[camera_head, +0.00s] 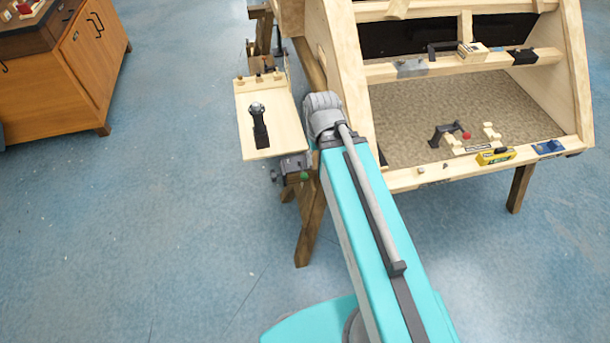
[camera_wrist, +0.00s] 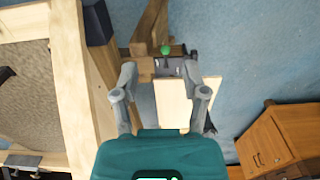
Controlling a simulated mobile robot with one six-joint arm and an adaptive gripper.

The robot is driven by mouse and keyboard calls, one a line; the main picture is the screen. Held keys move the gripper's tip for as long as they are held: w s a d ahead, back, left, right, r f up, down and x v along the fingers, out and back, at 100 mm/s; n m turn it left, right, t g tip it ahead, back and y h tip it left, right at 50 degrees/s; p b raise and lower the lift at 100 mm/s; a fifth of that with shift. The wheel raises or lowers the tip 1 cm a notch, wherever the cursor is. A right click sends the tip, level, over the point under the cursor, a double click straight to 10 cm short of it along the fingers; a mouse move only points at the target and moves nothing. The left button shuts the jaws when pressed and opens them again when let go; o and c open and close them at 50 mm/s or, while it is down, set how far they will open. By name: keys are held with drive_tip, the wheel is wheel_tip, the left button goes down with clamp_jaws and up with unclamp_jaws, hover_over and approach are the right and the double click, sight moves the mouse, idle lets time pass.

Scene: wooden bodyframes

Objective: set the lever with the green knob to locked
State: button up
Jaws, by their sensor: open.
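The green knob (camera_head: 304,176) shows low on the left side of the wooden frame, beside a small dark grey housing (camera_head: 292,164). In the wrist view the green knob (camera_wrist: 165,49) is ahead of my gripper (camera_wrist: 160,72), near the top middle, with the grey housing just below it. My two fingers are spread apart with nothing between them but the view of the housing and a wooden panel. The knob looks beyond the fingertips, not touched. The lever's arm and any lock marking are too small to make out. My gripper is hidden in the head view.
A light wooden panel (camera_head: 277,137) with a black round-topped handle (camera_head: 259,125) sits left of my arm. The big wooden frame (camera_head: 350,70) is close on the right, holding a red-knobbed lever (camera_head: 466,134). A wooden cabinet (camera_head: 85,60) stands far left; open floor lies between.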

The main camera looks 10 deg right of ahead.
drive_tip(key=o, duration=0.3)
drive_tip(key=shift+f, duration=0.1)
drive_tip(key=m+y+b, duration=0.2)
drive_tip(key=b, duration=1.4)
hover_over(305, 174)
drive_tip(key=s+d, duration=0.1)
drive_tip(key=d, duration=0.1)
wheel_tip(305, 174, down, 15)
drive_tip(key=shift+w+d+f, duration=0.25)
drive_tip(key=shift+f, duration=0.05)
drive_tip(key=shift+f, duration=0.15)
drive_tip(key=a+f+b, duration=0.1)
drive_tip(key=f+b, duration=0.7)
drive_tip(key=b, duration=0.1)
drive_tip(key=a+f+b, duration=0.1)
drive_tip(key=f+b, duration=0.3)
drive_tip(key=f, duration=0.1)
drive_tip(key=shift+w+a+f+b, duration=0.1)
drive_tip(key=shift+w+a+b, duration=0.15)
drive_tip(key=shift+a+b, duration=0.05)
drive_tip(key=shift+d, duration=0.1)
clamp_jaws()
